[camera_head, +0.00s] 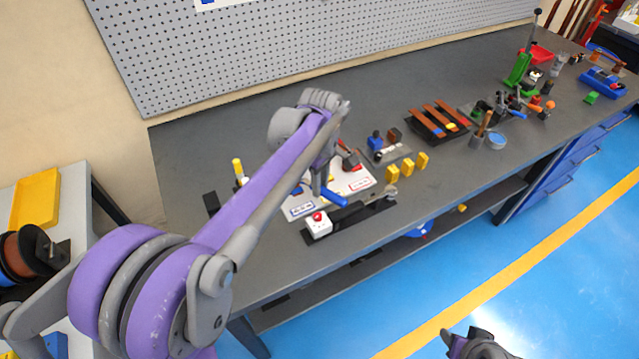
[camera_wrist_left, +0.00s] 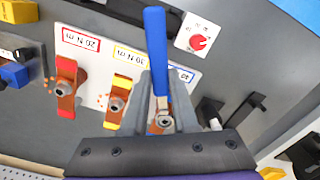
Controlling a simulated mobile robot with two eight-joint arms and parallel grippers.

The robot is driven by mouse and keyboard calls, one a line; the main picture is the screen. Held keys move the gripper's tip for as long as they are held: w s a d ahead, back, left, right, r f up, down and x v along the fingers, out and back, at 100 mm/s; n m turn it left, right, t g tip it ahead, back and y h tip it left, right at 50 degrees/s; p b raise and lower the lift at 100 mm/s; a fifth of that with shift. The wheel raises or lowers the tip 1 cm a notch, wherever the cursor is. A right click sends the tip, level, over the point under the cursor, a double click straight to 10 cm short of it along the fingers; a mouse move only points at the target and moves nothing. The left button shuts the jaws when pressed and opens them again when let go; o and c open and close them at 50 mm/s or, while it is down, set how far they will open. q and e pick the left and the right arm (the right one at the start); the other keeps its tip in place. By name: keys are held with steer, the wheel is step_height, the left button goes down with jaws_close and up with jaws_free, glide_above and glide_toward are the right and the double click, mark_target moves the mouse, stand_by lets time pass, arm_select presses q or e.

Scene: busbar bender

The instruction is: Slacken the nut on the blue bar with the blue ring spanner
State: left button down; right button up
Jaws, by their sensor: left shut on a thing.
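The blue ring spanner's handle (camera_wrist_left: 156,45) sticks out beyond my left gripper (camera_wrist_left: 163,95) in the wrist view. The gripper's two grey fingers are shut on the spanner. A nut (camera_wrist_left: 166,121) shows between the fingers, close to the spanner's near end; whether the ring sits around it I cannot tell. The blue bar is mostly hidden behind the gripper. In the head view the blue handle (camera_head: 333,197) points toward the bench's front edge, over the white labelled board (camera_head: 352,180). A part of my right arm shows at the bottom edge; its fingers are not visible.
Red-marked (camera_wrist_left: 66,88) and yellow-marked (camera_wrist_left: 118,100) bars with nuts stand beside, under 20 and 30 N m labels. A white box with a red knob (camera_head: 318,224) sits at the bench's front. Yellow blocks (camera_head: 406,167) and a rack of copper bars (camera_head: 437,121) lie to the right.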

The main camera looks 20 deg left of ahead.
arm_select(q)
steer(key=shift+r, duration=0.1)
steer(key=shift+r+p, duration=1.45)
steer(key=shift+r, duration=1)
arm_select(e)
steer(key=r, duration=0.2)
steer(key=w+r, duration=0.1)
steer(key=shift+w+r, duration=0.1)
steer(key=shift+r, duration=0.25)
arm_select(q)
steer(key=shift+s+a+r+m+p, duration=0.85)
steer(key=shift+s+a+m, duration=1.75)
steer(key=shift+m, duration=1.8)
steer(key=f+b, duration=0.2)
steer(key=f, duration=0.1)
steer(key=f+b, duration=0.1)
steer(key=f, duration=0.1)
steer(key=shift+s+d, duration=0.35)
steer(key=shift+d, duration=0.05)
arm_select(e)
steer(key=shift+s+f, duration=0.35)
steer(key=shift+f, duration=0.5)
